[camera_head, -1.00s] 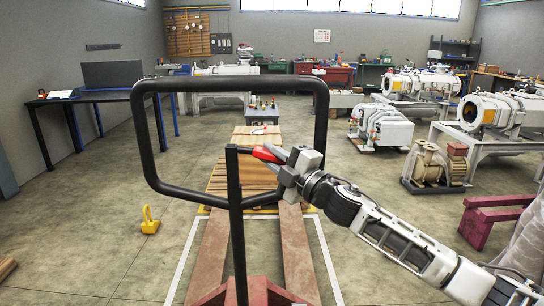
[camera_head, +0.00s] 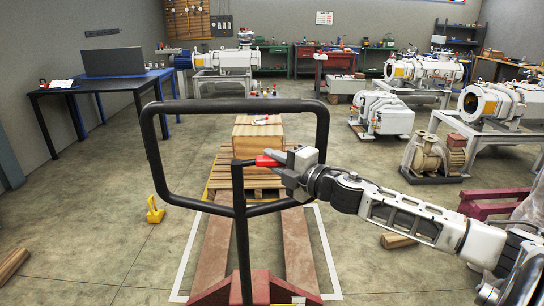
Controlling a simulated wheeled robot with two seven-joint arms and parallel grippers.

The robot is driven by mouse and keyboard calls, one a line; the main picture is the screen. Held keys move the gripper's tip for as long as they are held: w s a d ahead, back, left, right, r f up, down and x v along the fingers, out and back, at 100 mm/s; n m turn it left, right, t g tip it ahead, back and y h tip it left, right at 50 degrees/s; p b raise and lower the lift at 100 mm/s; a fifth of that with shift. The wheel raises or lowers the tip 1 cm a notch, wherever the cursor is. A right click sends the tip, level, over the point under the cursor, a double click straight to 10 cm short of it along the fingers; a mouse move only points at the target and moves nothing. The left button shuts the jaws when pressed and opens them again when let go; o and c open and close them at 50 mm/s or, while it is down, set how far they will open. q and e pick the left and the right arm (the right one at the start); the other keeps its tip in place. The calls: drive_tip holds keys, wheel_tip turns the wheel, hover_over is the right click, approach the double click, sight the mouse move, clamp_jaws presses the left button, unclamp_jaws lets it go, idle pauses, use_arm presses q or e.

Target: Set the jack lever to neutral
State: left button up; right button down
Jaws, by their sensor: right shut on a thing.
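The pallet jack's black loop handle (camera_head: 152,150) stands upright in front of me on a dark shaft (camera_head: 242,235). The red jack lever (camera_head: 268,161) sticks out to the right from the top of the shaft, inside the loop. My right gripper (camera_head: 282,163) comes in from the right and is shut on the red lever. Its fingers hide the outer end of the lever. My left gripper is not in view.
The jack's red base (camera_head: 262,287) and brown forks (camera_head: 213,250) lie below. A wooden crate (camera_head: 257,140) sits on a pallet (camera_head: 232,178) ahead. A yellow object (camera_head: 154,212) is on the floor at left. Pumps stand on the right; the floor at left is mostly clear.

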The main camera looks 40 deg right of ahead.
drive_tip(key=c, duration=1.3)
unclamp_jaws()
drive_tip(key=shift+s, duration=0.1)
drive_tip(key=shift+s+d+f, duration=0.1)
drive_tip(key=shift+s+f, duration=0.05)
drive_tip(key=shift+s, duration=0.45)
drive_tip(key=s, duration=0.4)
drive_tip(key=s+d, duration=0.1)
drive_tip(key=s, duration=0.4)
drive_tip(key=s+d, duration=0.1)
drive_tip(key=s, duration=0.4)
drive_tip(key=shift+s+d, duration=0.1)
drive_tip(key=shift+s, duration=0.1)
